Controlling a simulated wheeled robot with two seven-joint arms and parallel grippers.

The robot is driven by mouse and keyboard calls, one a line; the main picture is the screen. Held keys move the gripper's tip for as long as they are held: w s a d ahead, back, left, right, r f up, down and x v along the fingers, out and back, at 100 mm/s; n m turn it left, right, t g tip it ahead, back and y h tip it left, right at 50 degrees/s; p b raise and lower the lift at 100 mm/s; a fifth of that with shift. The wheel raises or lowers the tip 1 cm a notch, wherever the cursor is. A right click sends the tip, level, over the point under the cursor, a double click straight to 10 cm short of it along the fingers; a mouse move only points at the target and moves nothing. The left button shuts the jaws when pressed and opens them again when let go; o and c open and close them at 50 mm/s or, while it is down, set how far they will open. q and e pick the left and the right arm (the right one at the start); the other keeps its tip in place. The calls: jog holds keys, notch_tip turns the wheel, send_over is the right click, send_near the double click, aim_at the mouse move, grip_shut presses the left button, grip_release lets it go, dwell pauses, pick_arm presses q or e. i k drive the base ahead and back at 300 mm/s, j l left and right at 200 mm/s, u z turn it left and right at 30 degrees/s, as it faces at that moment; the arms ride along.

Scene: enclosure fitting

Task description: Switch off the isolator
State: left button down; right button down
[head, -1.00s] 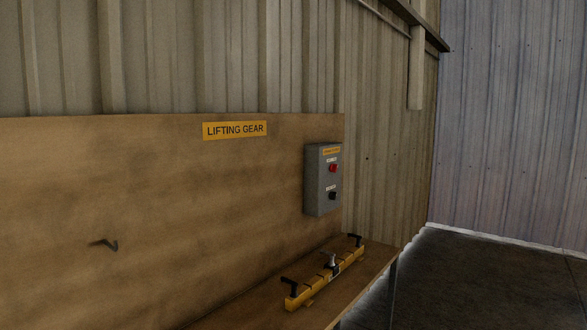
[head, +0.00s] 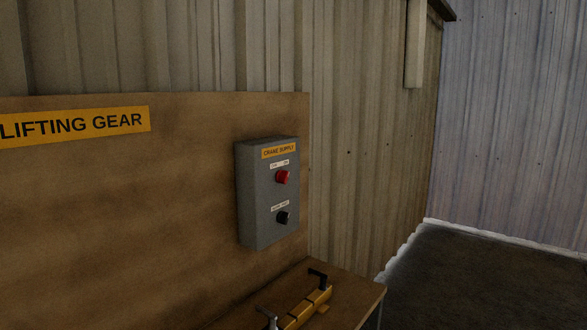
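The label print is too small to read surely, and I cannot tell the red knob's switch position. Neither of my grippers is in view.
A wooden bench (head: 345,288) runs below the backboard (head: 170,190). A yellow beam (head: 308,304) with black and metal hooks lies on it, partly cut off. A "LIFTING GEAR" sign (head: 75,124) is at left. Dark open floor (head: 480,280) lies to the right.

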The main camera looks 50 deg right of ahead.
aim_at(281, 177)
jog(key=i+l, duration=0.1)
jog(key=l, duration=0.4)
jog(key=i+l, duration=0.1)
jog(key=l, duration=0.35)
jog(key=i+l, duration=0.1)
jog(key=l, duration=0.4)
